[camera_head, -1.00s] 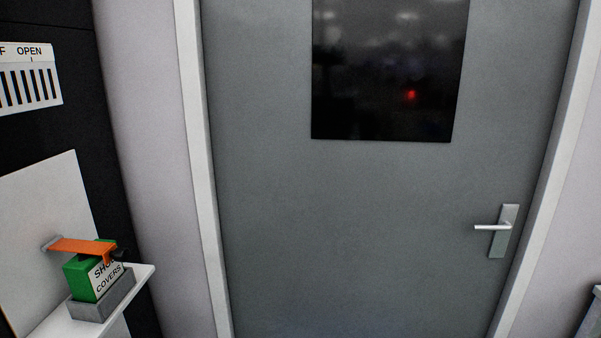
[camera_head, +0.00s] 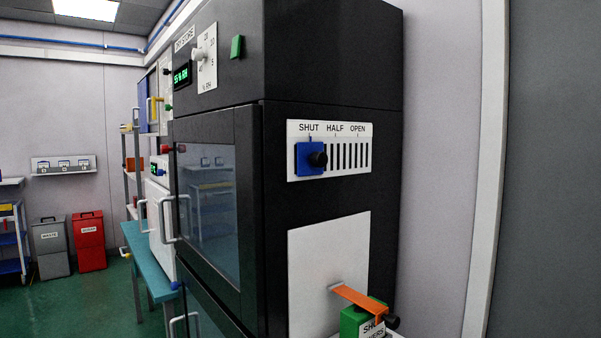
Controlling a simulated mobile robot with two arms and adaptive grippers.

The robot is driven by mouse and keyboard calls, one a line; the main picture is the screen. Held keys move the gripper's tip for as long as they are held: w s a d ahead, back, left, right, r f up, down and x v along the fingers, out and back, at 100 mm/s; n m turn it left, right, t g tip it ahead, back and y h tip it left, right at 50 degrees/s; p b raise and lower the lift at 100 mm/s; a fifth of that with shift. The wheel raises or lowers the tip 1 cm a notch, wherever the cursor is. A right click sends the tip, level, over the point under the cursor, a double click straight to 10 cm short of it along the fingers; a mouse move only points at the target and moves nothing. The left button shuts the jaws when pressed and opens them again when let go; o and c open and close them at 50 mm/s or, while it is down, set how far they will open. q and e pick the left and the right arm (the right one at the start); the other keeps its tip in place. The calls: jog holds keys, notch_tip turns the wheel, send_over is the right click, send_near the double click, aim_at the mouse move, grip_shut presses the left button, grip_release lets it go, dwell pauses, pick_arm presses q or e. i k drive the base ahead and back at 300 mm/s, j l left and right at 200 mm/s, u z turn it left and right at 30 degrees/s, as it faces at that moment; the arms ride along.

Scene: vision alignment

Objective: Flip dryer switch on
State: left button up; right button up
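A black cabinet labelled "DRY STORE" (camera_head: 330,60) stands in the middle of the head view. Its upper front carries a green switch (camera_head: 237,46); I cannot tell its on or off position. No other thing in view is marked as a dryer. Neither of my grippers shows.
The cabinet's side has a vent slider with a blue block (camera_head: 308,160) at SHUT. Below, an orange strap reaches over a green box (camera_head: 358,318). A teal bench (camera_head: 145,250) stands left of the cabinet; green floor (camera_head: 85,305) is clear in front. A grey door (camera_head: 560,170) is at right.

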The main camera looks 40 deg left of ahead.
aim_at(237, 40)
jog(key=k+u, duration=0.1)
jog(key=u, duration=1.05)
jog(key=i+j, duration=0.1)
